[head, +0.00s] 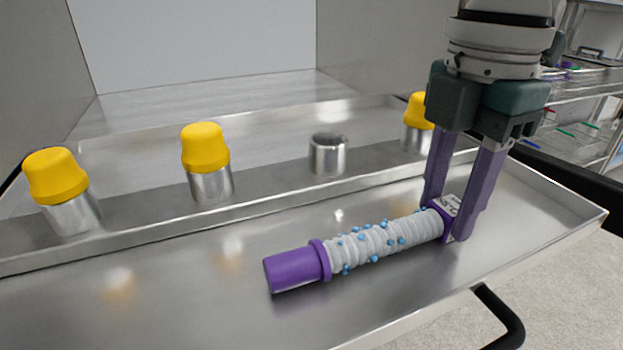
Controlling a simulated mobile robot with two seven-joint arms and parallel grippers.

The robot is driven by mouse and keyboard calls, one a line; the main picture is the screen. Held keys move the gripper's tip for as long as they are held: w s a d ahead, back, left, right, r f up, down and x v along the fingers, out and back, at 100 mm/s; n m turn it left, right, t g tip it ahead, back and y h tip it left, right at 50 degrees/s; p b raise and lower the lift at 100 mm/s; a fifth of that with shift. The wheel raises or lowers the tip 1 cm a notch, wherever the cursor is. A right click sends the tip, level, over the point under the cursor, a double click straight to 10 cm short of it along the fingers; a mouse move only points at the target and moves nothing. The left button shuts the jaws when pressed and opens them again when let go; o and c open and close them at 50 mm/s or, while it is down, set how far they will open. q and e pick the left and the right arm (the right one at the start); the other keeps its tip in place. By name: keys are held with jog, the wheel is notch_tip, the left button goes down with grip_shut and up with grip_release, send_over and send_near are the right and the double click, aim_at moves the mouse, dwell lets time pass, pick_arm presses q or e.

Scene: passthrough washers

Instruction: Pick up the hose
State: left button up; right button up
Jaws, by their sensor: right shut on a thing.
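The hose (385,240) is a pale grey ribbed tube dotted with small blue beads, with a purple end piece (292,270) at the left and a purple collar with a white label at the right. It lies across the metal tray in the head view. My right gripper (448,222) comes down from the upper right, its two purple fingers on either side of the collar at the hose's right end. It is shut on the hose there. Whether the hose is clear of the tray, I cannot tell. My left gripper is not in view.
The metal tray (190,295) has a raised rail bearing an uncapped metal port (328,155) and yellow-capped ports (205,160) (57,190) (417,122). A black handle (502,320) curves below the front edge. Wire shelves (590,105) stand at the far right. The tray's left front is clear.

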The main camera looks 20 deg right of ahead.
grip_shut()
jog(key=shift+r, duration=0.1)
